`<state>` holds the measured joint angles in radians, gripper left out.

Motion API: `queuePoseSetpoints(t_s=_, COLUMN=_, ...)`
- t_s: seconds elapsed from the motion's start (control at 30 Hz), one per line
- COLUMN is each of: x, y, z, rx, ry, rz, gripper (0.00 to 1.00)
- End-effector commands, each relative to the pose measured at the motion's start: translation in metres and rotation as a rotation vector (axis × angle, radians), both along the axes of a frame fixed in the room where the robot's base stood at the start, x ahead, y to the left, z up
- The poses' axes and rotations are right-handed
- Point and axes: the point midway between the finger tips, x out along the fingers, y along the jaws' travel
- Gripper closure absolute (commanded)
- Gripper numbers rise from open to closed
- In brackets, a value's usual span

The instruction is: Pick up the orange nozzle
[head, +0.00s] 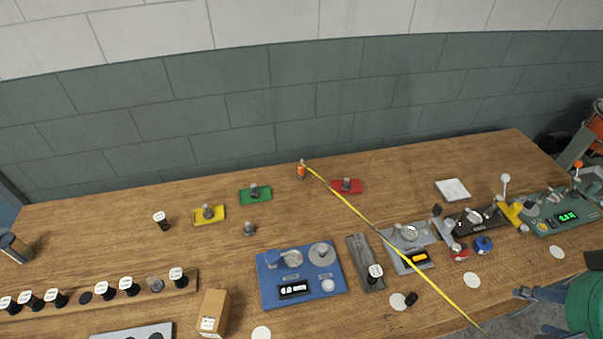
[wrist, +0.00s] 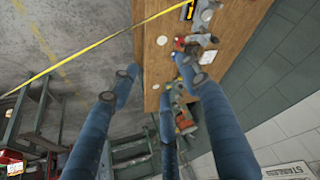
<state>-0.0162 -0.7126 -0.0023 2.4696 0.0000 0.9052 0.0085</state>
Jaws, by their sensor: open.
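The orange nozzle (head: 301,172) is a small upright piece near the back of the wooden table, in the middle of the head view. It stands at the far end of a long yellow strip. My gripper (head: 532,310) is at the lower right of the head view, past the table's front edge and far from the nozzle. In the wrist view, the blue fingers of my gripper (wrist: 155,85) are spread apart with nothing held between them. I cannot make out the nozzle in the wrist view.
The yellow strip (head: 380,231) crosses from the nozzle to the front edge. Green (head: 256,195) and red (head: 346,187) plates flank the nozzle. A blue device (head: 300,275) and a green device (head: 563,217) stand nearer the front. The table is bare behind the plates.

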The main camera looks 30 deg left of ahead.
Motion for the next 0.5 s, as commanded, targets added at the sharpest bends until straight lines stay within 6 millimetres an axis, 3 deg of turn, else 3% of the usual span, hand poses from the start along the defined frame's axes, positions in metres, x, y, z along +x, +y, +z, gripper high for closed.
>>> queuePoseSetpoints(t_s=0.27, x=0.048, y=0.021, z=0.030, rx=0.011, ry=0.038, rz=0.031, gripper=0.54)
queuePoseSetpoints(t_s=0.5, x=0.102, y=0.049, z=0.054, rx=0.020, ry=0.074, rz=0.061, gripper=0.54)
